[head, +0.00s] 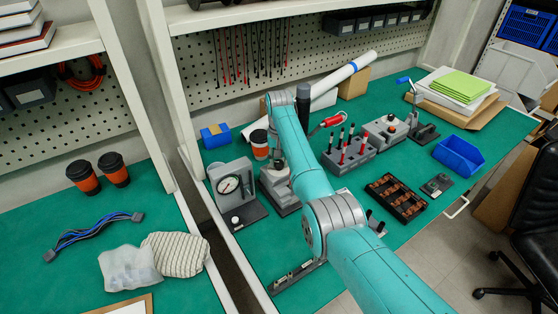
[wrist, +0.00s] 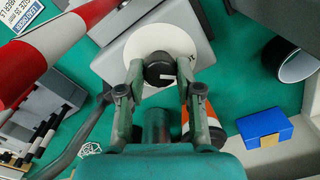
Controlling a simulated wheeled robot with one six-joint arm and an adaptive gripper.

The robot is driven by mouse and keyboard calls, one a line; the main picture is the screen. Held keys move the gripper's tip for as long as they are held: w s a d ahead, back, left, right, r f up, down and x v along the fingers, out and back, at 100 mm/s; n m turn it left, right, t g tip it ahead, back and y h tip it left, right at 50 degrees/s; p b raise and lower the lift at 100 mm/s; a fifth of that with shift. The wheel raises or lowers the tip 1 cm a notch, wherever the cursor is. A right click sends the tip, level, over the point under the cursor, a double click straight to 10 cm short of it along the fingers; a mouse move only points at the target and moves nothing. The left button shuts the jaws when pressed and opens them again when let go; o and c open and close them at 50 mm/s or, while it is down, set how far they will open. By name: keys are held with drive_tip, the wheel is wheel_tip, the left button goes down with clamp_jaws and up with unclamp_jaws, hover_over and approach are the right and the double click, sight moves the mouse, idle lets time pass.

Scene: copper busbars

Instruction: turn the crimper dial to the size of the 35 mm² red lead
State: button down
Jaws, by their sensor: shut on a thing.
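In the wrist view my gripper (wrist: 160,84) has its two fingers on either side of a black dial knob (wrist: 158,68), shut on it. A white line on the knob points right in the picture. The knob sits on a round white plate (wrist: 150,38) on a grey body; no size marks are readable on the plate. In the head view my arm hides the dial and my gripper. Several red and black leads stand in a grey rack (head: 349,157) right of my arm; I cannot tell which is 35 mm².
A red and white bar (wrist: 55,45) crosses the wrist view's upper left, close to the camera. A blue box (wrist: 266,129) and an orange-banded cup (wrist: 205,112) are close by.

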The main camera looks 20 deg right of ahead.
sight(279, 162)
drive_tip(key=m, duration=1.3)
drive_tip(key=shift+m, duration=0.4)
idle(0.4)
drive_tip(key=c, duration=0.8)
unclamp_jaws()
drive_tip(key=shift+o, duration=0.2)
wheel_tip(279, 162, up, 12)
drive_tip(key=shift+f, duration=0.1)
